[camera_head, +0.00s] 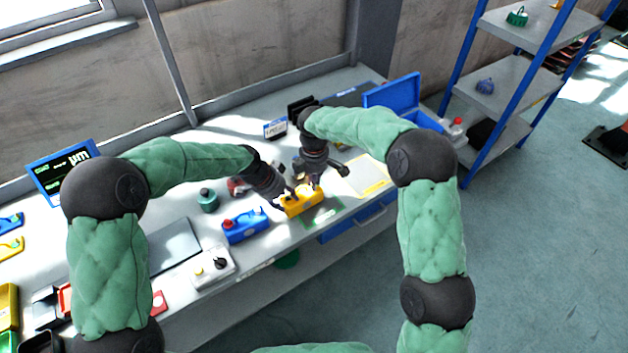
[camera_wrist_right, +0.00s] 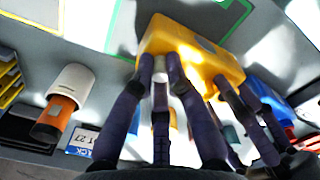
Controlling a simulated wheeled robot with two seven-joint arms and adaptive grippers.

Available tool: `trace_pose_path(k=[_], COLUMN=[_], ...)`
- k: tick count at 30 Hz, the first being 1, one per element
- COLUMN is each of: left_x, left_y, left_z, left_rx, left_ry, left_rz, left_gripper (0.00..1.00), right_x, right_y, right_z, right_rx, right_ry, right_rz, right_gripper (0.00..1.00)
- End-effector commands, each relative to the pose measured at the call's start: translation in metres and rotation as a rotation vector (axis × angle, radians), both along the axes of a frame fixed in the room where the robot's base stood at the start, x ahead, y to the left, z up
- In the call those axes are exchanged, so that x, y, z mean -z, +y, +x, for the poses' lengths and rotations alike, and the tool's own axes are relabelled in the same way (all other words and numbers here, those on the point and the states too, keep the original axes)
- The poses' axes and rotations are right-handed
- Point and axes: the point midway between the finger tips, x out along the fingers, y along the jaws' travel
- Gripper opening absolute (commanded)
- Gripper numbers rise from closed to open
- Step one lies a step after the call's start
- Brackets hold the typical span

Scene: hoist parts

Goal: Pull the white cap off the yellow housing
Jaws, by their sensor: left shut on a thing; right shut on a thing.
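The yellow housing (camera_head: 301,203) sits on the bench near its front edge and fills the top middle of the right wrist view (camera_wrist_right: 195,48). My left gripper (camera_head: 283,199) is shut on the housing at its left end; its dark fingers also show in the right wrist view (camera_wrist_right: 232,98). My right gripper (camera_head: 313,181) comes down from above and is shut on the white cap (camera_wrist_right: 160,76), which shows as a small pale piece between the fingers, against or very near the housing. The fingers hide most of the cap, so any gap is unclear.
A blue housing (camera_head: 245,226) lies just left of the yellow one. A green-outlined mat area (camera_head: 323,213) is at its right. A teal bottle (camera_head: 207,200), a small display box (camera_head: 275,128) and an open blue box (camera_head: 395,93) stand around the bench.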

Motion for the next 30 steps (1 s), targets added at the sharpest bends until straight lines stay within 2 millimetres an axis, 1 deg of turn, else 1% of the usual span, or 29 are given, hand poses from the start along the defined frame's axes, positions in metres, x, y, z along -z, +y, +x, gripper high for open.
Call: trace_pose_path(k=[8,30], left_x=[-0.001,-0.001], left_y=[0.0,0.0], left_z=[0.001,0.001], left_rx=[-0.001,-0.001], left_ry=[-0.003,-0.003], left_rz=[-0.001,-0.001], left_gripper=[0.0,0.0], right_x=[-0.003,-0.045], right_y=[0.0,0.0], right_z=[0.0,0.001], right_rx=[0.0,0.0], right_ry=[-0.001,-0.003], right_rz=[0.0,0.0], right_gripper=[0.0,0.0])
